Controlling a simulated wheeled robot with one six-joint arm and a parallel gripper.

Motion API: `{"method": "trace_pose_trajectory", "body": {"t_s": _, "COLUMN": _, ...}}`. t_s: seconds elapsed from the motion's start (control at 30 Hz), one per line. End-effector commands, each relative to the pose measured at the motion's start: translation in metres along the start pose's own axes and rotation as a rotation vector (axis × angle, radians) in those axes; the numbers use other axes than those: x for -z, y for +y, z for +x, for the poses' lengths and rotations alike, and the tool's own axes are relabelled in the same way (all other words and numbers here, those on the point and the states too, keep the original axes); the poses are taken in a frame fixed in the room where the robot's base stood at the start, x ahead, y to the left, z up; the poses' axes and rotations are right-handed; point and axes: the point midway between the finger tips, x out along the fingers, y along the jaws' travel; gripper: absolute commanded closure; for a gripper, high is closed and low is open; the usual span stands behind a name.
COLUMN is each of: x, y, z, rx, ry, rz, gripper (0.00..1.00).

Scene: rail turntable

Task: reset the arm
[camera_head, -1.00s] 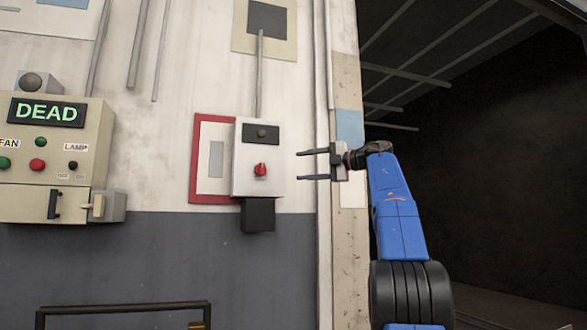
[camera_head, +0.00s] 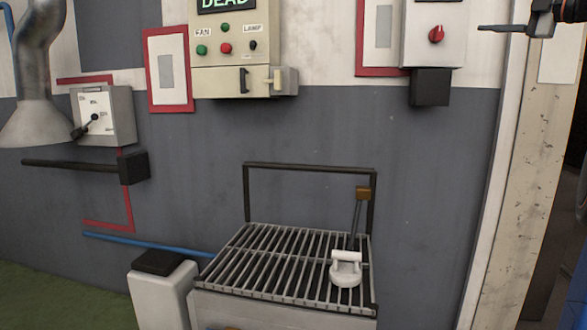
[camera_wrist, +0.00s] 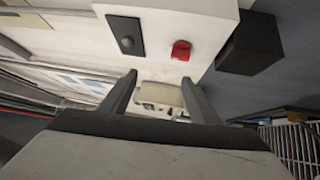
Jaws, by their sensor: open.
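My gripper (camera_wrist: 158,82) is open, its two dark fingers apart with nothing held between them. In the head view it shows only partly at the top right edge (camera_head: 510,28), with one finger in sight and most of my arm out of frame. The finger points left, beside the right side of a white switch box (camera_head: 420,52) with a red knob (camera_head: 437,34). It looks apart from the box. In the wrist view the box (camera_wrist: 170,22) and its red knob (camera_wrist: 181,50) are beyond the fingers.
A beige control panel (camera_head: 222,66) hangs left of the switch box, its display cut off at the top. A barred grate (camera_head: 285,262) with a white handled piece (camera_head: 346,270) stands low in front. A lever box (camera_head: 105,115) is at left. A doorway edge (camera_head: 535,180) stands at right.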

Motion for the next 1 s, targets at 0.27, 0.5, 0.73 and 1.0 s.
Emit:
{"method": "trace_pose_trajectory", "body": {"t_s": 0.27, "x": 0.052, "y": 0.039, "z": 0.031, "rx": -0.336, "ry": -0.118, "rz": 0.193, "gripper": 0.44}}
{"method": "trace_pose_trajectory", "body": {"t_s": 0.5, "x": 0.072, "y": 0.008, "z": 0.021, "rx": -0.508, "ry": -0.313, "rz": 0.451, "gripper": 0.44}}
{"method": "trace_pose_trajectory", "body": {"t_s": 0.73, "x": 0.091, "y": -0.089, "z": -0.008, "rx": -0.529, "ry": -0.554, "rz": 0.737, "gripper": 0.44}}
{"method": "trace_pose_trajectory", "body": {"t_s": 1.0, "x": 0.136, "y": -0.244, "z": -0.054, "rx": -0.392, "ry": -0.821, "rz": 1.028, "gripper": 0.44}}
